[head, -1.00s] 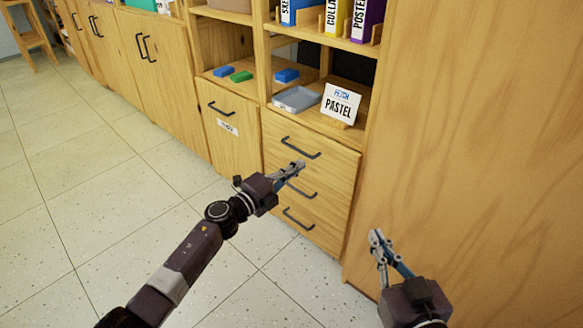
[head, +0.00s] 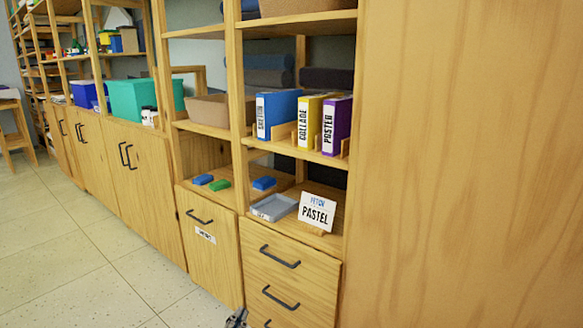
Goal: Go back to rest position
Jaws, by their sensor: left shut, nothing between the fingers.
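Only the tip of my left gripper (head: 237,319) shows at the bottom edge of the head view, in front of the lower cabinet. It is shut and empty. The rest of it and my left arm are below the picture. My right gripper is out of view.
A wooden shelf unit holds a grey tray (head: 273,208), a PASTEL sign (head: 317,212), blue and green blocks (head: 219,185), and binders (head: 279,114). Drawers (head: 285,277) and a door (head: 207,245) are below, closed. A tall wooden panel (head: 465,165) fills the right. Tiled floor (head: 75,255) is clear at left.

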